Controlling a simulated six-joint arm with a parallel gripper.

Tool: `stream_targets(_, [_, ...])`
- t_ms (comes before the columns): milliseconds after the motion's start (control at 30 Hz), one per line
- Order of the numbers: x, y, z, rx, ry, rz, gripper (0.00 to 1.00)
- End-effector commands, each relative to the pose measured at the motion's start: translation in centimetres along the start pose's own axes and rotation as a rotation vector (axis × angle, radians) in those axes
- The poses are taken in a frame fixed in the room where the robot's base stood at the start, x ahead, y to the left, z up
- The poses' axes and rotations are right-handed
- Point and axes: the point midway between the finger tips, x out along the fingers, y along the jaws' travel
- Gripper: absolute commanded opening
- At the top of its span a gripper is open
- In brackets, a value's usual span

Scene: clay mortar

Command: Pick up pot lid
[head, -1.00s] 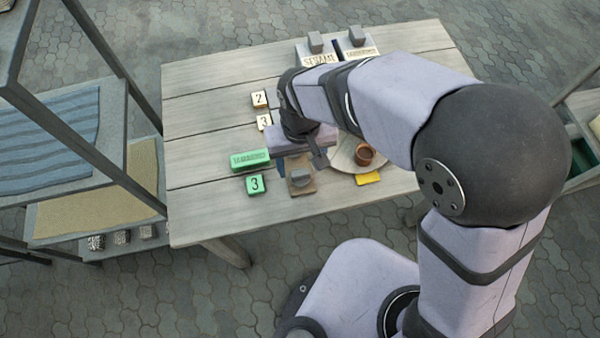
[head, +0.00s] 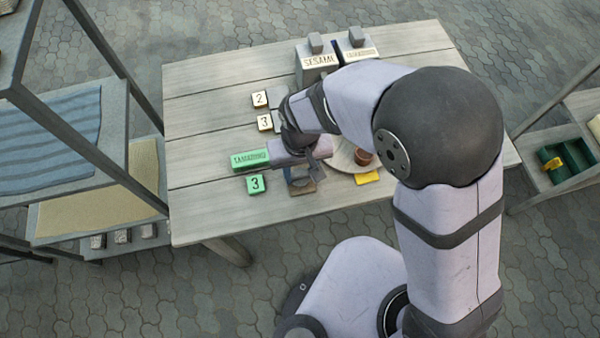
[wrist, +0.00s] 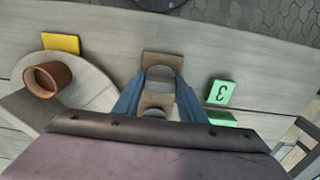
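The likely pot lid (head: 303,188) is a brown square piece with a grey raised handle, lying near the table's front edge. It also shows in the wrist view (wrist: 163,60), straight ahead between the fingers. My gripper (wrist: 158,104) is open, with one blue finger on either side of the piece's near part. In the head view my gripper (head: 301,178) is low over the lid and hides much of it. I cannot tell whether the fingers touch it.
A green labelled block (head: 249,160) and a green "3" tile (head: 256,184) lie to the left. A round board (head: 345,158) with a brown cup (head: 362,157) and a yellow tile (head: 367,177) are to the right. Labelled boxes (head: 318,62) stand at the back.

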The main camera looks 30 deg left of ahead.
Motion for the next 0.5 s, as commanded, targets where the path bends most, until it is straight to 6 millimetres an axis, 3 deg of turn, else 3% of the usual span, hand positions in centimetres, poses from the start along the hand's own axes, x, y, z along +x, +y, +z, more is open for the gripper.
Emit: stream_targets(500, [-0.55, -0.03, -0.09, 0.0, 0.002, -0.001, 0.16])
